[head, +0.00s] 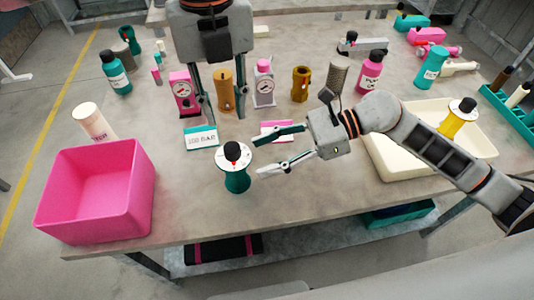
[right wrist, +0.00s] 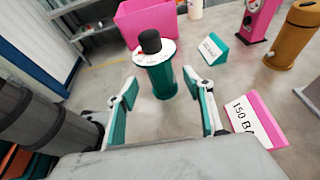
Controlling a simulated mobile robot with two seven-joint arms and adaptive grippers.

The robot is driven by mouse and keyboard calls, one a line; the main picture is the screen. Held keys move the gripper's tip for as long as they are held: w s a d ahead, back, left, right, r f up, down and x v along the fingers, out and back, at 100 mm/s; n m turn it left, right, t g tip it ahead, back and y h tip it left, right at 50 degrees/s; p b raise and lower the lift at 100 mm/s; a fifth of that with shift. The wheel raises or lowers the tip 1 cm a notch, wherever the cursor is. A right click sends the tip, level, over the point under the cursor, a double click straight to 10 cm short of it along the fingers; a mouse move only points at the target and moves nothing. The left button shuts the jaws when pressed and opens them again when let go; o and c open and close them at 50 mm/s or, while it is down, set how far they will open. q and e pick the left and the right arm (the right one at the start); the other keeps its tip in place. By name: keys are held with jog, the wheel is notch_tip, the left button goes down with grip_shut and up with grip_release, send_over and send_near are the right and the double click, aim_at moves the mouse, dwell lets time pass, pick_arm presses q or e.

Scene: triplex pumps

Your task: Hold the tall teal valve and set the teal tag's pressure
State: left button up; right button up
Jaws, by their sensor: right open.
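The teal valve (head: 237,182), a spool-shaped body with a white dial and black knob, stands upright near the table's front. My right gripper (head: 259,157) is open just right of it, fingers pointing at it. In the right wrist view the valve (right wrist: 162,80) stands ahead, between and beyond the spread fingers (right wrist: 164,92), apparently untouched. The teal tag (head: 201,136) lies behind the valve; its print is too small to read surely. It also shows in the right wrist view (right wrist: 213,48). My left gripper (head: 222,112) is open, pointing down, farther back.
A brown cylinder (head: 225,92) shows between my left fingers, flanked by pink (head: 184,96) and grey (head: 264,88) gauge units. A pink tag (right wrist: 255,119) reads "150 BA". A pink bin (head: 95,195) stands left; a cream tray (head: 400,165) lies under my right arm.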

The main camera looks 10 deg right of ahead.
aim_at(235, 168)
jog(key=shift+s+a+f+n, duration=0.15)
jog(key=shift+a+f+n, duration=0.15)
jog(key=shift+a+f, duration=0.2)
jog(key=shift+x, duration=3.45)
